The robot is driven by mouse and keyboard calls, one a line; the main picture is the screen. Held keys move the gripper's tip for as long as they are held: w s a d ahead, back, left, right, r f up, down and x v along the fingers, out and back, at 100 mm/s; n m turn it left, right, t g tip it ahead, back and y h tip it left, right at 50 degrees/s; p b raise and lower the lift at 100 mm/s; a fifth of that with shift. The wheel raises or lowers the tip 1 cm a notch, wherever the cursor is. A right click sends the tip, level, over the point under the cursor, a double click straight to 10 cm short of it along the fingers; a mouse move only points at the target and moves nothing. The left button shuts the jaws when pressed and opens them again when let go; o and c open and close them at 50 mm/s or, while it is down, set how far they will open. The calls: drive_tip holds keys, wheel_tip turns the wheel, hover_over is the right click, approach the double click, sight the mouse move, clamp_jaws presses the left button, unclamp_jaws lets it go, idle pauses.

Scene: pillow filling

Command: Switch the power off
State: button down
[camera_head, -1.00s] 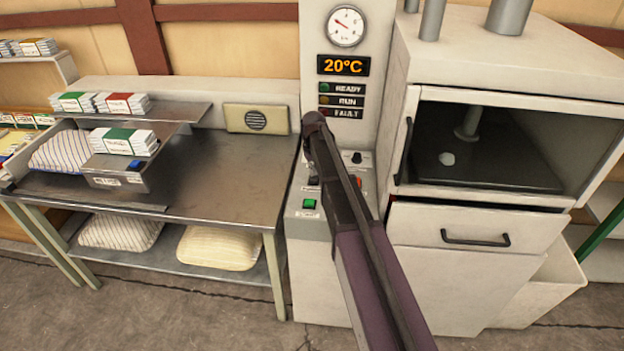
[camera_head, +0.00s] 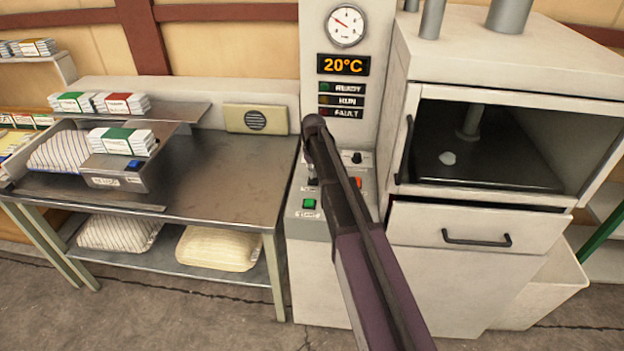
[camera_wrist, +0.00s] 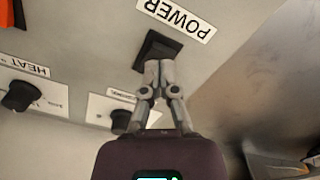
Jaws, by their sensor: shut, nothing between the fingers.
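The power switch (camera_wrist: 157,48) is a black rocker in a dark frame on the grey control panel, beside the white POWER label (camera_wrist: 178,18), which reads upside down in the wrist view. My gripper (camera_wrist: 158,66) is shut and empty. Its fingertips are at the switch and cover part of its face; I cannot tell whether they press on it. In the head view my arm hides most of the gripper and switch area. The display (camera_head: 343,65) reads 20°C. The READY, RUN and FAULT lamps look dim.
A green button (camera_head: 309,204) is on the panel's front left. The HEAT knob (camera_wrist: 20,95) and another black knob (camera_wrist: 121,120) are close to my gripper. A steel table (camera_head: 225,185) stands left, and an open-fronted oven (camera_head: 490,200) with a drawer stands right.

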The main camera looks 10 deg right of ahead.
sight(313, 180)
drive_tip(key=shift+f+b, duration=0.7)
idle(0.6)
drive_tip(key=shift+r, duration=0.15)
drive_tip(key=shift+r+p, duration=3.45)
drive_tip(key=shift+p, duration=0.15)
drive_tip(key=shift+s, duration=0.1)
drive_tip(key=s+m, duration=0.2)
drive_tip(key=s, duration=2.7)
drive_tip(key=shift+a, duration=0.25)
